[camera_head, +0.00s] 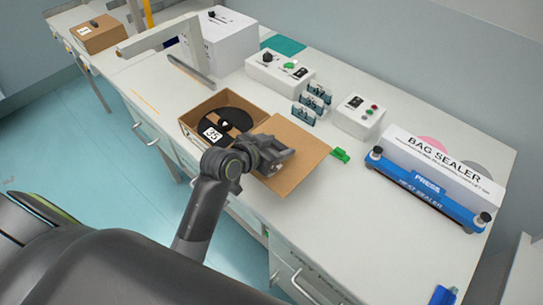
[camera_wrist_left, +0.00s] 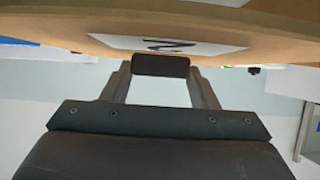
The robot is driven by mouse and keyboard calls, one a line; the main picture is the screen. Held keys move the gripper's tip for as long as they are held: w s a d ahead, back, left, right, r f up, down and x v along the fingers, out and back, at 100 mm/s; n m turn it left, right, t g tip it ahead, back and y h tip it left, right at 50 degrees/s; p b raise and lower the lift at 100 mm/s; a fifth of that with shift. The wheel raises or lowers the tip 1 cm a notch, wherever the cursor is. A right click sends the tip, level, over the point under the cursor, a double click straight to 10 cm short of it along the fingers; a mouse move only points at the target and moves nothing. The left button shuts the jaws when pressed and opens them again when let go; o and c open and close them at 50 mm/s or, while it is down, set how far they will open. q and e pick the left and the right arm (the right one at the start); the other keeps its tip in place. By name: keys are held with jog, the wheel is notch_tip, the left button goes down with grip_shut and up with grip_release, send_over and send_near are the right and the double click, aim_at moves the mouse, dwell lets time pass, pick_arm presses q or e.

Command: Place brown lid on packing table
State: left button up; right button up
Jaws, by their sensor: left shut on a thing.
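The brown lid (camera_head: 303,150) is a flat square cardboard panel. My left gripper (camera_head: 277,160) is shut on it, over its left part in the head view. In the left wrist view the lid (camera_wrist_left: 265,22) spans the top, with a white label bearing a dark mark, and the fingers (camera_wrist_left: 160,66) meet its near edge. The lid is beside an open brown box (camera_head: 188,139) and hides part of the white packing table (camera_head: 345,185). I cannot tell whether the lid touches the table. My right gripper is not in view.
The open box holds a black disc (camera_head: 232,122) with a white label. A green clip (camera_head: 340,155) lies right of the lid. Control boxes (camera_head: 358,117) and small blue racks (camera_head: 312,100) stand behind. A blue bag sealer (camera_head: 428,190) is at right. The front right tabletop is mostly clear.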

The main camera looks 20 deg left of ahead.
pick_arm(q)
jog(key=f, duration=0.4)
jog(key=shift+a, duration=0.2)
jog(key=shift+f, duration=2)
jog(key=shift+d+f, duration=0.1)
jog(key=o, duration=1)
jog(key=shift+c, duration=0.2)
